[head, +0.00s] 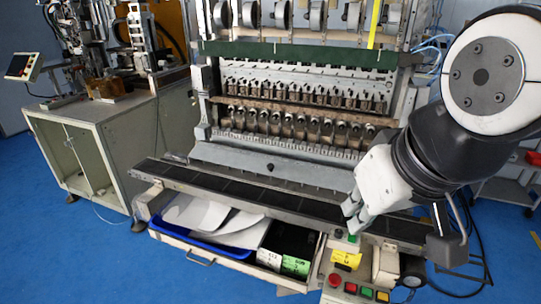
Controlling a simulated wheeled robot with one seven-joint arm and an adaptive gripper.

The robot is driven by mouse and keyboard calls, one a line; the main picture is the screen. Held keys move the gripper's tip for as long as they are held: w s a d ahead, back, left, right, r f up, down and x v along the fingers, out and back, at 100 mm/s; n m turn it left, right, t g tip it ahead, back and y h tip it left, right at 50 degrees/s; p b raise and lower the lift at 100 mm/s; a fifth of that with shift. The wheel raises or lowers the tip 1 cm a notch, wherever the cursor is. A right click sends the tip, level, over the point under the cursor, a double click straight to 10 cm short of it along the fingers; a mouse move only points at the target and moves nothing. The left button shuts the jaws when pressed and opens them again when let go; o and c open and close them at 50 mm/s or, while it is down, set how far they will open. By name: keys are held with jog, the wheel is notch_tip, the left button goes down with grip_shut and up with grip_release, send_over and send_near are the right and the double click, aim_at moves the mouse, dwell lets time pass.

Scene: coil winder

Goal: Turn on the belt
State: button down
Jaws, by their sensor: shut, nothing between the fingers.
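The belt (240,186) is a long dark strip along the front of the coil winder (300,100). My gripper (351,223) comes in from the right over the belt's right part and points down. It is shut and empty. A small green button (352,238) shows just below the fingertips; I cannot tell whether they touch it. Below it is a yellow label (346,259). A grey control box (345,296) lower down carries a red button (335,280) and several other coloured buttons.
An open drawer (200,254) with a blue tray, papers and small boxes sticks out under the belt. A cabinet (108,140) with other machinery stands at left. Cables hang at right. Blue floor (60,240) is free at front left.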

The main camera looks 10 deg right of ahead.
jog(key=m+g+h, duration=0.1)
jog(key=m+g, duration=0.3)
jog(key=m, duration=2.1)
send_over(353, 236)
jog(key=s+a, duration=0.2)
notch_tip(353, 236, down, 19)
jog(key=shift+d, duration=0.2)
jog(key=f, duration=0.4)
jog(key=w+d+f, duration=0.1)
jog(key=f, duration=0.3)
jog(key=w+f, duration=0.1)
jog(key=f, duration=0.4)
jog(key=shift+w+d+f, duration=0.1)
jog(key=shift+d, duration=0.2)
jog(key=shift+f, duration=0.2)
jog(key=shift+w, duration=0.1)
